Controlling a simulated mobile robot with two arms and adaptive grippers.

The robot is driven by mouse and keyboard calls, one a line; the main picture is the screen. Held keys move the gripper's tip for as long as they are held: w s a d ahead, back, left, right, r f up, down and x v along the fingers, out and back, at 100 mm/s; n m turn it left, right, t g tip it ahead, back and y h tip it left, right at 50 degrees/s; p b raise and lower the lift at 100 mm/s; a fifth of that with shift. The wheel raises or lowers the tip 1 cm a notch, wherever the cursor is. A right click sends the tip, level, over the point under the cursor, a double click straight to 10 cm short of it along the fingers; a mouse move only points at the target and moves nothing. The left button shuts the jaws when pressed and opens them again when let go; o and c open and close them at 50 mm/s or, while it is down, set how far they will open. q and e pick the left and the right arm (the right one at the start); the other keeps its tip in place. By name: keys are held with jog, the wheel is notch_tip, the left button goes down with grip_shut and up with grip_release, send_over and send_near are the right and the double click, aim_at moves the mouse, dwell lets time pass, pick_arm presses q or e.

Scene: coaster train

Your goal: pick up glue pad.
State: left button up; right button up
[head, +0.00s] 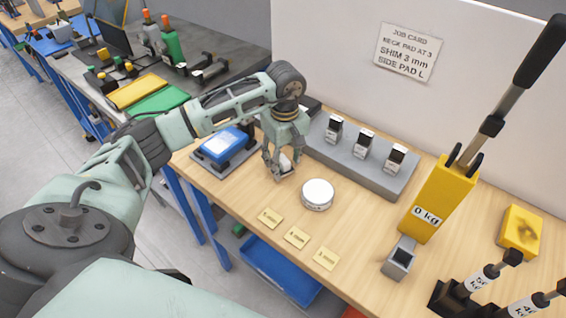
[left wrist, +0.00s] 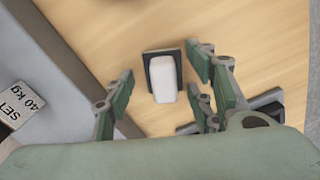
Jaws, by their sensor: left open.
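The glue pad is probably the small white block (left wrist: 162,78) with a dark square base, standing on the wooden table in the left wrist view. In the head view the white block (head: 285,163) shows partly between the fingers of my left gripper (head: 279,174). In the left wrist view my left gripper (left wrist: 165,108) is open, with its fingers apart on either side of the block's near end. I cannot tell whether they touch it. My right gripper is not in view.
A round white tin (head: 317,194) stands right of my left gripper. A grey rack (head: 375,178) with labelled blocks is behind it, and a blue item on a dark tray (head: 222,145) is to the left. Yellow shim cards (head: 297,237) lie in front. A yellow 0 kg lever tool (head: 438,200) stands right.

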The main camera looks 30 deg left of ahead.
pick_arm(q)
jog(key=c, duration=1.2)
jog(key=shift+r+b, duration=0.3)
jog(key=shift+r, duration=0.2)
jog(key=r, duration=0.1)
jog(key=d+r+b, duration=0.1)
jog(key=r, duration=0.1)
jog(key=shift+d+r, duration=0.2)
jog(key=shift+r, duration=0.1)
jog(key=d+r+b, duration=0.1)
jog(key=d+r, duration=0.1)
jog(key=d, duration=0.1)
jog(key=d+r, duration=0.2)
jog(key=d, duration=0.2)
jog(key=d+r+b, duration=0.1)
jog(key=d+r, duration=0.1)
jog(key=d, duration=0.1)
jog(key=shift+s+d+r+b, duration=0.2)
jog(key=shift+s+b, duration=0.1)
jog(key=shift+s, duration=0.05)
jog(key=o, duration=0.7)
jog(key=shift+c, duration=0.2)
jog(key=c, duration=0.4)
